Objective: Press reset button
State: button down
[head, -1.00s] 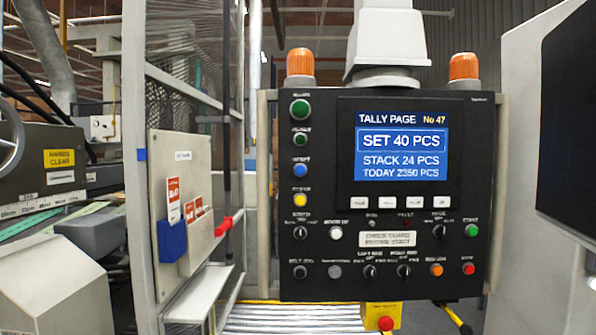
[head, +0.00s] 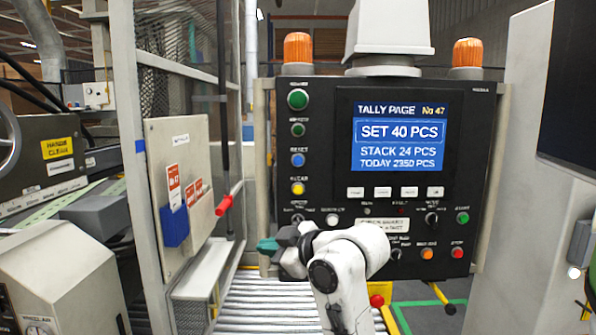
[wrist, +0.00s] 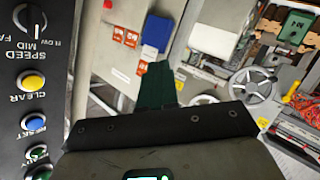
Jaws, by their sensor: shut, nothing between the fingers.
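The reset button is the blue one (head: 298,160) in the left column of the black control panel (head: 318,120). In the wrist view the blue button (wrist: 33,123) is at the left, with lettering beside it. My gripper (head: 266,246) is in front of the panel's lower left corner, below and left of the blue button and apart from it. Its green fingers show closed together in the wrist view (wrist: 157,86), with nothing between them. My white arm hides part of the panel's bottom rows.
A green button (head: 298,130) is just above the blue one and a yellow button (head: 298,188) just below. A mesh guard frame with a red handle (head: 224,205) stands left of the panel. Rollers (head: 262,300) run below. A grey cabinet (head: 535,130) stands at right.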

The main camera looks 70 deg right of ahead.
aim_at(302, 162)
jog(key=s+d+r+n+t+h+p, duration=0.1)
jog(key=s+d+r, duration=0.1)
jog(key=r, duration=0.5)
jog(key=s+d+r+n+t+h, duration=0.1)
jog(key=s+d+r, duration=0.2)
jog(key=r, duration=0.5)
jog(key=shift+n+p, duration=0.3)
jog(key=shift+p, duration=0.05)
jog(key=shift+d, duration=0.1)
jog(key=shift+w+d, duration=0.55)
jog(key=shift+d, duration=0.8)
jog(key=shift+w+d, duration=0.55)
jog(key=shift+d, duration=0.8)
jog(key=shift+w+d, duration=0.55)
jog(key=shift+d, duration=0.8)
jog(key=shift+d, duration=0.15)
jog(key=shift+w+d, duration=0.15)
jog(key=shift+d, duration=0.1)
jog(key=shift+w+d+b, duration=0.15)
jog(key=shift+d+b, duration=0.15)
jog(key=shift+d, duration=0.05)
jog(key=shift+a, duration=0.1)
jog(key=shift+s+a, duration=0.35)
jog(key=shift+a, duration=0.25)
